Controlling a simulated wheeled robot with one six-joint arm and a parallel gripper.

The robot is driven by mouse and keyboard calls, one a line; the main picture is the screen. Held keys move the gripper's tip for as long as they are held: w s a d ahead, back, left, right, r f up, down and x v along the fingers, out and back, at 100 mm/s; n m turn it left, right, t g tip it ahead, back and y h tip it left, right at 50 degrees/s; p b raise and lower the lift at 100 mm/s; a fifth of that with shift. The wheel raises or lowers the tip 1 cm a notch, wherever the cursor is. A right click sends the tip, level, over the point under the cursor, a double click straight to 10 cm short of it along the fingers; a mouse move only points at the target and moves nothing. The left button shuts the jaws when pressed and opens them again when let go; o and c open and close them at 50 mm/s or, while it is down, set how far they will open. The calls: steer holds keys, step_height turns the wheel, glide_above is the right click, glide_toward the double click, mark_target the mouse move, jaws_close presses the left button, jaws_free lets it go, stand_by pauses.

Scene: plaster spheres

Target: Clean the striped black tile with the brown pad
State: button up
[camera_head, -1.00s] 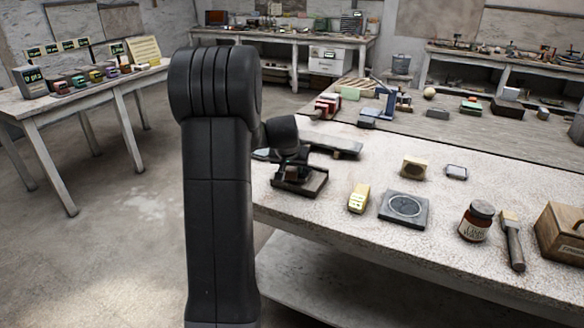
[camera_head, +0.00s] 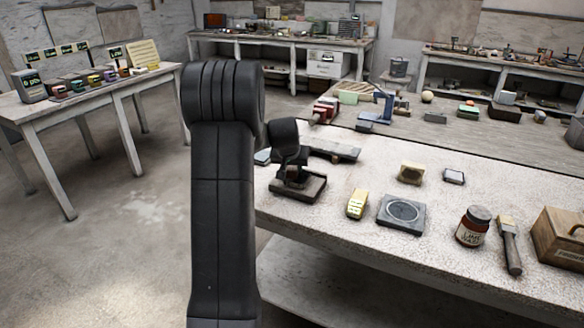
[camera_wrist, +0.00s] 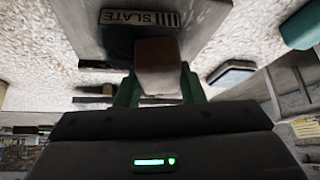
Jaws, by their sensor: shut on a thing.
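My gripper (camera_wrist: 158,88) is shut on the brown pad (camera_wrist: 158,66), which sits between its green fingers in the wrist view. Just beyond the pad is a black piece (camera_wrist: 140,22) with the word SLATE and white stripes, on a flat grey board. In the head view my gripper is small, over a dark, flat tile-like piece (camera_head: 312,190) at the left end of the pale table (camera_head: 400,262). I cannot tell whether the pad touches the black surface.
To the right are a yellow block (camera_head: 357,204), a grey plate with a ring (camera_head: 402,214), a jar (camera_head: 474,226), a brush (camera_head: 510,245) and a wooden box (camera_head: 560,236). A long dark bar (camera_head: 335,150) lies behind the gripper. The table's front left is clear.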

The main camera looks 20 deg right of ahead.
mark_target(291, 175)
steer(key=shift+s+a+f+b, duration=0.1)
steer(key=shift+s+a+b, duration=0.45)
steer(key=shift+s, duration=0.25)
steer(key=shift+s+a+b, duration=0.45)
steer(key=shift+s+b, duration=0.05)
steer(key=shift+s, duration=0.25)
steer(key=shift+w+d+p, duration=0.4)
steer(key=shift+w+d, duration=0.1)
steer(key=shift+w, duration=0.3)
steer(key=shift+w+d+p, duration=0.4)
steer(key=shift+w+d, duration=0.1)
steer(key=shift+w, duration=0.25)
steer(key=shift+s+a+r, duration=0.5)
steer(key=shift+s+r, duration=0.3)
steer(key=shift+r+p, duration=0.75)
steer(key=shift+r, duration=0.5)
